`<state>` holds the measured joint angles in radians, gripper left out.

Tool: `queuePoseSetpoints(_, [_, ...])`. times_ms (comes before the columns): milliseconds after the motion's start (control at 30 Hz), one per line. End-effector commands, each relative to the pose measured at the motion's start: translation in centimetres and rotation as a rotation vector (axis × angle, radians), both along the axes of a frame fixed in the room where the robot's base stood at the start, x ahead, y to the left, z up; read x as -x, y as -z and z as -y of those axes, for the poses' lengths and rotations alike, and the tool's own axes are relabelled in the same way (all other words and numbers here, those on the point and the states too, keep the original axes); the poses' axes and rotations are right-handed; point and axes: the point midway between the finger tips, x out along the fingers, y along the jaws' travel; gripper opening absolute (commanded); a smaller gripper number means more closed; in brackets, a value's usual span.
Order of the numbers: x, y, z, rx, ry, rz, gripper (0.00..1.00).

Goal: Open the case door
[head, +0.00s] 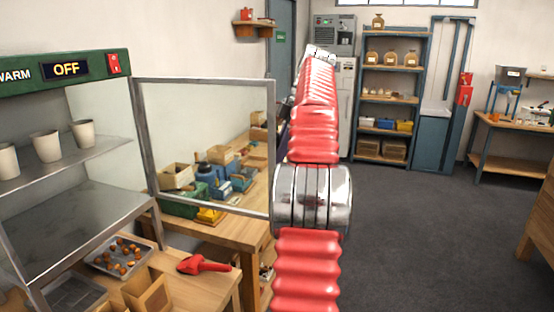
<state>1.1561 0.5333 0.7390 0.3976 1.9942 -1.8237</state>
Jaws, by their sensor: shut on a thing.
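The warming case (45,75) stands at the left in the head view, with a green header reading WARM and OFF. Its glass door (205,81) has a grey metal frame. The door stands swung open to the right from the case's right post, and the case's front is uncovered. My red ribbed arm with its silver joint rises just right of the door's free edge. My gripper is not clearly seen; the arm hides the area behind it, so its hold on the door cannot be seen.
Several white cups (83,135) stand on the case's upper shelf. A tray of chestnuts (122,256) and a red scoop (203,265) lie below. A wooden bench (232,232) with bins is behind the door. Open grey floor (420,220) lies to the right.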

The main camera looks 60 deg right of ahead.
Motion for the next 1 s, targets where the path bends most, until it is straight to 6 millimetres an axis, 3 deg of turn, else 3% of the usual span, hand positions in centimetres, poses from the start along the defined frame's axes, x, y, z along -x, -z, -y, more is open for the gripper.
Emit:
queuePoseSetpoints(100, [-0.05,0.13,-0.05,-0.006,0.0,0.0,0.0])
queuePoseSetpoints(133, [-0.05,0.13,-0.05,-0.006,0.0,0.0,0.1])
queuePoseSetpoints(400, [0.13,0.05,0.06,-0.003,0.004,0.0,0.28])
queuePoseSetpoints(1000, [0.23,0.01,0.15,-0.001,0.004,0.001,0.28])
